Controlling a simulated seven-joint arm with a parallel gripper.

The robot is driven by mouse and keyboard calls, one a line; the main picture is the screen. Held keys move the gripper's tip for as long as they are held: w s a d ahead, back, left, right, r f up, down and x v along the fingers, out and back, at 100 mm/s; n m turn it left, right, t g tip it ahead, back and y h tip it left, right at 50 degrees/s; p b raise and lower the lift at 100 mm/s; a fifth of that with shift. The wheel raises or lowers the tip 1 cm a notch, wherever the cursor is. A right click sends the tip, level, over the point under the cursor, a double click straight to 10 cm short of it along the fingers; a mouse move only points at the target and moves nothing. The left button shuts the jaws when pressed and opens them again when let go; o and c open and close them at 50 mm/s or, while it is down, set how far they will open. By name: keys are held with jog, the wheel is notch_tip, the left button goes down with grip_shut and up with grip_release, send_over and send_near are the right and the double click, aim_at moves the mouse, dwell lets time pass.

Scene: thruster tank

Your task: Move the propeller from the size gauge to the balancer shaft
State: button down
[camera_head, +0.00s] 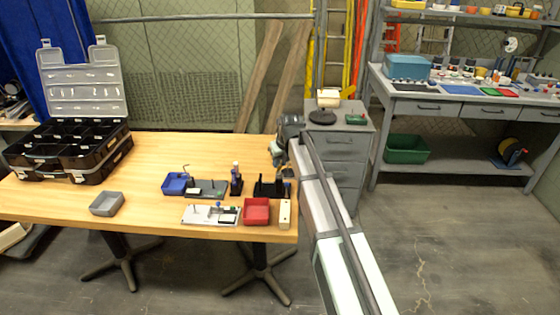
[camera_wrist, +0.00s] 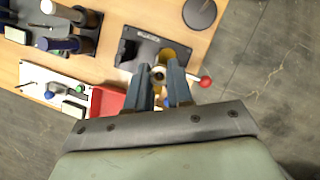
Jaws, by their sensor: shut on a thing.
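My gripper (camera_wrist: 166,85) is shut on the propeller (camera_wrist: 168,52), a yellow, brass-like piece with a dark round hub between the blue-grey fingertips. The fingers hide part of it. In the wrist view it appears over or right beside a dark bracket-like fixture (camera_wrist: 128,52) with a small label. I cannot tell whether the propeller touches that fixture, or whether the fixture is the size gauge or the balancer. In the head view my gripper (camera_head: 276,155) is at the table's right edge, and the propeller is not clear there. A black stand (camera_head: 268,188) is just below it.
A red tray (camera_head: 256,211), a light plate with small parts (camera_head: 205,215), a blue bin (camera_head: 175,184) and a white box (camera_head: 285,213) crowd the right front. A grey tray (camera_head: 107,203) and black toolbox (camera_head: 70,160) are left. The table's middle (camera_head: 180,150) is clear.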

jog(key=shift+f, duration=1.2)
dwell(0.5)
jog(key=c, duration=0.9)
grip_release()
jog(key=shift+r, duration=0.1)
jog(key=shift+w+a+r+v, duration=0.1)
jog(key=shift+w+v, duration=0.1)
jog(key=shift+v, duration=2.7)
jog(key=shift+w+a+r+v, duration=0.1)
jog(key=shift+w+v, duration=0.15)
jog(key=shift+v, duration=2.65)
jog(key=shift+w+a+r+v, duration=0.1)
jog(key=shift+w+v, duration=0.1)
jog(key=shift+v, duration=2.65)
